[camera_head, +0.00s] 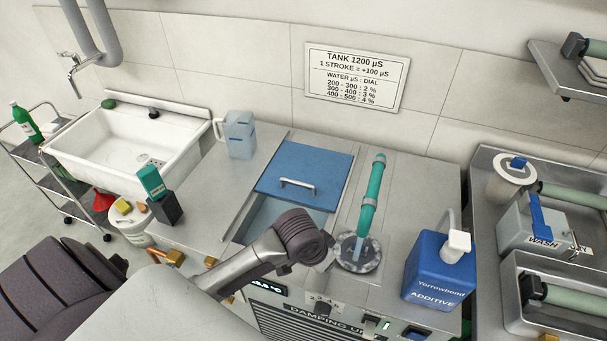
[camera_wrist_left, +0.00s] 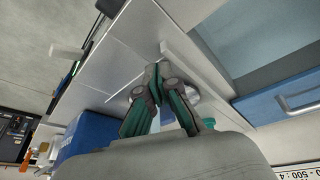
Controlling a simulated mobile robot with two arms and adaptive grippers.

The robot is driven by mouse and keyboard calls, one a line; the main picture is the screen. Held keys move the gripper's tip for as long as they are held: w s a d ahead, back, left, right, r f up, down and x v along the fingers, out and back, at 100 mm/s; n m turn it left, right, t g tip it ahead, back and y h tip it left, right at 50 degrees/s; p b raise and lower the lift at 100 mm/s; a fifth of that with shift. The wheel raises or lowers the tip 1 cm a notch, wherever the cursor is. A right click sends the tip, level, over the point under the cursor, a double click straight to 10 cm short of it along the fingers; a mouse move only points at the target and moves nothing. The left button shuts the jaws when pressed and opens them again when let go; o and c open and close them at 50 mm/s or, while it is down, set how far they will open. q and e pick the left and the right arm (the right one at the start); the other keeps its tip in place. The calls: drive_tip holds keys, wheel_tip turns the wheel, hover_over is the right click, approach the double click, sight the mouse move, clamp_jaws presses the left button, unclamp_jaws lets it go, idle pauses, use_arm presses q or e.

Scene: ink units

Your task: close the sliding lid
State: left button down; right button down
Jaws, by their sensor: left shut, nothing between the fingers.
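The sliding lid is a flat blue panel (camera_head: 305,167) with a pale bar handle (camera_head: 297,185), on the counter unit in the head view. It covers the back part of the tank; an open gap (camera_head: 268,215) shows in front of it. In the left wrist view the lid (camera_wrist_left: 280,103) is at the right edge, with the tank opening (camera_wrist_left: 245,45) beside it. My left gripper (camera_wrist_left: 155,78) is shut and empty, apart from the lid and its handle. In the head view my left wrist is over the front of the unit and hides part of the opening; the fingers are not clear there.
A teal upright pump (camera_head: 369,200) stands right of the tank, close to my left wrist. A blue additive jug (camera_head: 440,264) is at the front right. A clear pitcher (camera_head: 239,134) stands behind left. A sink (camera_head: 180,135) is at left.

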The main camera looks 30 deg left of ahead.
use_arm(q)
drive_tip(key=w+a+r+n+y, duration=0.15)
drive_tip(key=w+a+r, duration=0.25)
drive_tip(key=w+a, duration=0.5)
wheel_tip(320, 180, up, 9)
drive_tip(key=n, duration=0.4)
hover_over(303, 189)
drive_tip(key=shift+y, duration=0.45)
drive_tip(key=x, duration=0.3)
drive_tip(key=p+x, duration=0.1)
drive_tip(key=x, duration=0.6)
drive_tip(key=shift+w+a+r+p, duration=0.15)
drive_tip(key=shift+w+p, duration=0.15)
drive_tip(key=shift+p, duration=0.1)
drive_tip(key=s+p, duration=0.2)
drive_tip(key=s, duration=0.1)
drive_tip(key=shift+d, duration=0.3)
drive_tip(key=shift+s+d+f+p, duration=0.1)
drive_tip(key=shift+s+f+p, duration=0.2)
drive_tip(key=shift+s, duration=0.2)
drive_tip(key=shift+w+f, duration=0.1)
